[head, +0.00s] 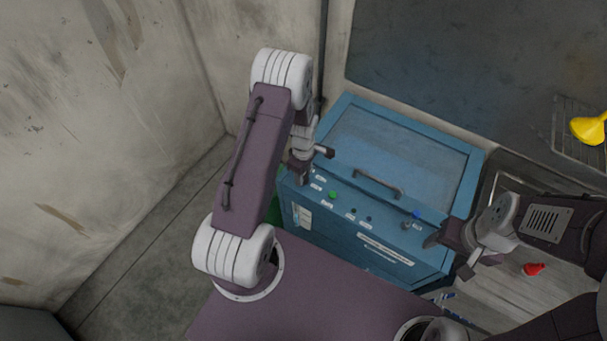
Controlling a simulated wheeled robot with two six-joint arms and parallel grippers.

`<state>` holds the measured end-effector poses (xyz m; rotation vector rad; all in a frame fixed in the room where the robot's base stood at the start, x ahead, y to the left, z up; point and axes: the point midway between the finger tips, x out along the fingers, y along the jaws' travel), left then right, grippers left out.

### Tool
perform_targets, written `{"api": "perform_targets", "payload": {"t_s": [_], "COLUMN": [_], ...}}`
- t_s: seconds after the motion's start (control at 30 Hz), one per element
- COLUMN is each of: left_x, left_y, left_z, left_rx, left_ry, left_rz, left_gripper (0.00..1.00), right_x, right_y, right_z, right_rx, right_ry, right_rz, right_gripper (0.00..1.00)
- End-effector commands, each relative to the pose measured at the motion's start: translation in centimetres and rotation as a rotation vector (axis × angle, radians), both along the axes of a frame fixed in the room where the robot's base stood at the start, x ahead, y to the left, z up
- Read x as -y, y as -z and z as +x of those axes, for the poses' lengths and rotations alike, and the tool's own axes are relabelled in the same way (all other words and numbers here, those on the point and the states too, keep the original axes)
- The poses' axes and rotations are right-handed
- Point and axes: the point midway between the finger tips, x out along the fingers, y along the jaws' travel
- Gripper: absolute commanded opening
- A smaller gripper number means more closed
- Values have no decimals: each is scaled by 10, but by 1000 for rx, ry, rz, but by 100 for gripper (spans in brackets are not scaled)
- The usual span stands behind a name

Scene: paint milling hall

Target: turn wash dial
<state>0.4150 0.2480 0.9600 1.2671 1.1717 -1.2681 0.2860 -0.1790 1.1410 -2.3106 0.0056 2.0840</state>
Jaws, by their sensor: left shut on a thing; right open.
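The wash cabinet is a blue box with a glazed lid (400,150) and a sloped control panel (385,232) along its front. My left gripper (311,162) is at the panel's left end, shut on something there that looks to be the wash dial. The dial itself is hidden by the fingers and arm. A green button (333,194), small dark knobs (369,219) and a blue knob (417,213) sit further right on the panel. My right gripper (447,257) is open and empty by the panel's right end.
A grey handle (378,184) stands up from the lid's front edge. A red object (534,269) lies on the grey bench (500,290) at right. A yellow funnel (590,128) is at the far right. Bare walls close in the left; open floor (140,230) lies below them.

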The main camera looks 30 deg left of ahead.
Motion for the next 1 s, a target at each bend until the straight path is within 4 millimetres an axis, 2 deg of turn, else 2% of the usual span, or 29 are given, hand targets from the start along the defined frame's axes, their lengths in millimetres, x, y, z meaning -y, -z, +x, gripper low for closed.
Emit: {"api": "perform_targets", "payload": {"t_s": [0.5,0.53,0.6,0.9,1.0], "left_x": [-1,-1,-1,0,-1], "left_y": [-2,-2,-2,-1,-9], "left_z": [3,3,3,1,2], "left_rx": [8,8,7,3,5], "left_ry": [-19,-19,-18,-17,-17], "left_rz": [1,1,1,1,1], "left_gripper": [0,46,62,62,62], "right_x": [0,0,0,0,0], "right_y": [0,0,0,1,4], "right_z": [0,0,0,0,0], "right_rx": [0,0,0,0,0], "right_ry": [0,0,0,0,0], "right_rz": [0,0,0,0,0], "right_gripper": [62,62,62,62,62]}}
